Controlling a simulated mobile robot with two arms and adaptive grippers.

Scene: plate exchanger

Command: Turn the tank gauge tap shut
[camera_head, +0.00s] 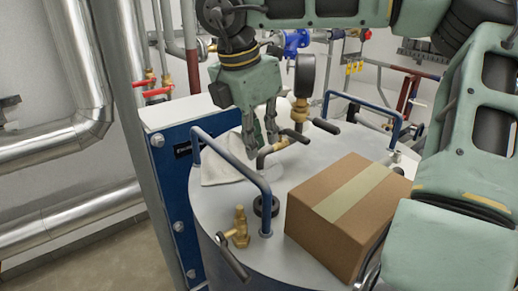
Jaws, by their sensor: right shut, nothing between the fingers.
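The tank gauge (305,76) is a dark round dial seen nearly edge-on, standing above a brass tap (300,112) on the grey tank top. A bent pipe joins the fitting, and black-handled levers (294,135) stick out near its foot; I cannot tell which belongs to the gauge tap or how it is set. My right gripper (261,138) points down just left of the tap and pipe, its fingers shut and empty. It looks close to the pipe, but I cannot tell whether they touch. My left gripper is not in view.
A taped cardboard box (345,210) sits on the tank (222,212) at the front right. Blue rails (232,158) rise from the tank top. A white cloth (222,170) lies behind the left rail. A brass valve (240,228) stands at the front left edge.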

